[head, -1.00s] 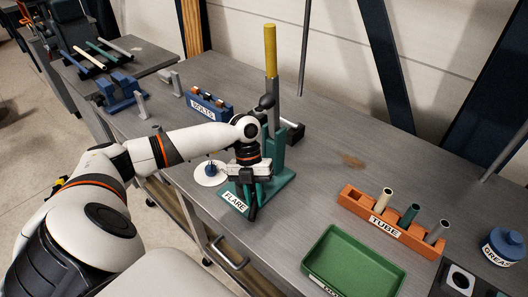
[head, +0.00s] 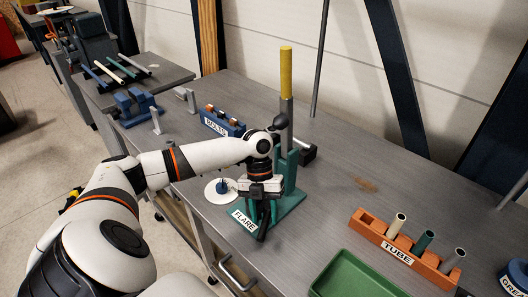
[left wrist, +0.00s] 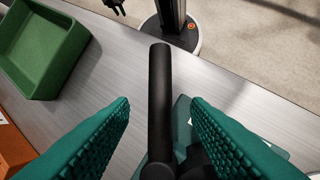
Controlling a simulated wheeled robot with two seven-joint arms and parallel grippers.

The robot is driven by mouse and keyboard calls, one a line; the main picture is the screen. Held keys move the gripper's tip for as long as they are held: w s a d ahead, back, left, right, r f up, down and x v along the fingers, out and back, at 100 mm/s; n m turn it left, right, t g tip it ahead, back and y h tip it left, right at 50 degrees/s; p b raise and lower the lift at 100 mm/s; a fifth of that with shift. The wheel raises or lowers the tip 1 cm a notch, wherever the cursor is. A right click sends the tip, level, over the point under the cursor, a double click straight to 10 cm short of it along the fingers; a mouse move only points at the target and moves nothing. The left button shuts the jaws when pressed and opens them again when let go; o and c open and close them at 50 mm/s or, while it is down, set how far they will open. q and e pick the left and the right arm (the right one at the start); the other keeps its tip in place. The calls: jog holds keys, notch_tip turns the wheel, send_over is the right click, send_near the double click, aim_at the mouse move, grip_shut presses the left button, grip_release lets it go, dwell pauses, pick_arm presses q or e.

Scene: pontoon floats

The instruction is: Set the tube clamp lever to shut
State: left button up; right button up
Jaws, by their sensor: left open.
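The teal flare fixture (head: 290,203) stands on the bench with a "FLARE" label at its front. A black lever bar (left wrist: 160,90) sticks out from it toward the bench's front edge. My left gripper (head: 263,208) is over the fixture, pointing down. In the left wrist view its two teal-padded fingers stand open on either side of the lever, with gaps on both sides. The lever's pivot end is partly hidden at the bottom of that view. A small dark pronged shape at the top edge there may be my right gripper (left wrist: 115,6); its opening cannot be made out.
A tall grey post with a yellow top (head: 286,70) rises behind the gripper. A white disc (head: 214,193) lies left of the fixture. The blue bolts holder (head: 221,123) is behind.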

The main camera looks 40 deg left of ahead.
pick_arm(q)
jog(key=b+v, duration=0.2)
jog(key=v, duration=0.9)
jog(key=shift+b, duration=0.35)
jog(key=shift+a, duration=0.1)
